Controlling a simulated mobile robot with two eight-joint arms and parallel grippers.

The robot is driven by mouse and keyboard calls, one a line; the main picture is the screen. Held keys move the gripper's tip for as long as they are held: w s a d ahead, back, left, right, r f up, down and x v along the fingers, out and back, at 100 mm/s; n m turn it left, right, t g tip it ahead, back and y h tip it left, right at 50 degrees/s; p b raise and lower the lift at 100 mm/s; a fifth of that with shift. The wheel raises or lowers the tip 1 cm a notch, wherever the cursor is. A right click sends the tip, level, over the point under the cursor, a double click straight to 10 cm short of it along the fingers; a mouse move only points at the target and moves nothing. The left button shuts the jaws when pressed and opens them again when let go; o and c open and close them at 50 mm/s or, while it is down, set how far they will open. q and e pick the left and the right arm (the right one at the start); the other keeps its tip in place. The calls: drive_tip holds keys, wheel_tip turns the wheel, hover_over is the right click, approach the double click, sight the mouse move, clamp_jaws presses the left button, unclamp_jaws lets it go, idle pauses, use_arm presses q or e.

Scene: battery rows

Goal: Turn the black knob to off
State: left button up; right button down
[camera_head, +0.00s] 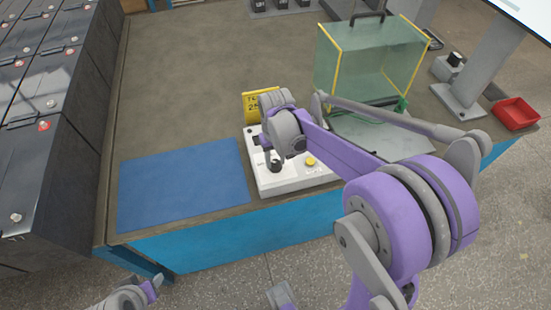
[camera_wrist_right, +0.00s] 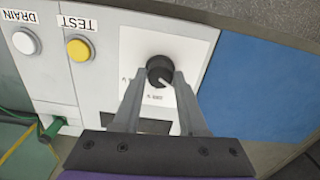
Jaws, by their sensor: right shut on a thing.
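The black knob (camera_wrist_right: 159,68) sits on a white panel of the control box (camera_wrist_right: 98,68) in the right wrist view. A white pointer mark on it points toward the lower right of that view; the small print around it is too small to read surely. My right gripper (camera_wrist_right: 160,82) is shut on the knob, a finger at each side. In the head view the knob (camera_head: 275,166) shows under my right gripper (camera_head: 273,158), on the box (camera_head: 290,180) near the table's front edge. Part of my left arm's end (camera_head: 145,292) shows low at the left; its jaws are unclear.
A yellow button (camera_wrist_right: 79,50) labelled TEST and a white button (camera_wrist_right: 26,41) labelled DRAIN lie beside the knob. A blue mat (camera_head: 180,185) lies left of the box. A clear case (camera_head: 370,60), yellow sign (camera_head: 252,104) and red tray (camera_head: 515,113) stand around. Black batteries (camera_head: 45,170) line the left.

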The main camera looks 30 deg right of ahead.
sight(275, 163)
drive_tip(key=shift+c, duration=2.2)
unclamp_jaws()
wheel_tip(275, 163, up, 11)
drive_tip(key=p, duration=0.1)
